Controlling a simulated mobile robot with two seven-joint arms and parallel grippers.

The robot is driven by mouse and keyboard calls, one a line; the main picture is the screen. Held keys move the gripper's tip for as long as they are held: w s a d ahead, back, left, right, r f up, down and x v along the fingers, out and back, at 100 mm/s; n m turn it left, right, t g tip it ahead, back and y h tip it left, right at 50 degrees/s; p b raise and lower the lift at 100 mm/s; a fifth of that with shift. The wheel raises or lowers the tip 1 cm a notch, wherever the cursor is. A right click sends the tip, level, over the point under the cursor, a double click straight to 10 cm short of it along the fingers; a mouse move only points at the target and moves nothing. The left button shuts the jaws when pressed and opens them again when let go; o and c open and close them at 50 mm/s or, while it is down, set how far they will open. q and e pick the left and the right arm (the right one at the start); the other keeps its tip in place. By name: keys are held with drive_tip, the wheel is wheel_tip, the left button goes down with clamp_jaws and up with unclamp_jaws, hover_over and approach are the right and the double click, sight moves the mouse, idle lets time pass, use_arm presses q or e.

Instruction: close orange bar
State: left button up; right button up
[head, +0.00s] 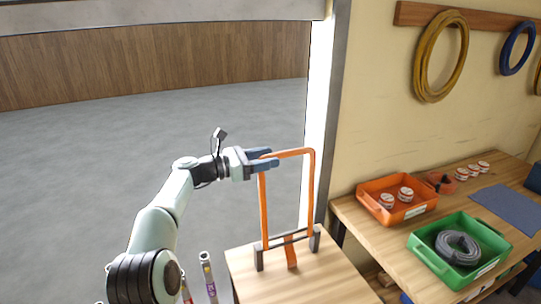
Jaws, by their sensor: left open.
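The orange bar (311,190) is a tall U-shaped loop standing upright on a wooden table (310,283). Its lower ends meet dark grey brackets (259,258) joined by a cross rod, and a short orange piece sticks out at the base toward the front. My left gripper (272,158), with blue fingers, is at the bar's upper left corner and is open. The fingers hide part of that corner, and I cannot tell whether they touch the bar. My right gripper is not in view.
A right-hand bench holds an orange tray (371,207) with small rolls and a green tray (434,262) with a grey coil. A white-edged post (322,110) stands behind the bar. Thin labelled tubes (208,275) stand left of the table. Open grey floor lies beyond.

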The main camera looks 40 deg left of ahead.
use_arm(q)
drive_tip(key=shift+x, duration=0.85)
drive_tip(key=shift+s, duration=0.1)
clamp_jaws()
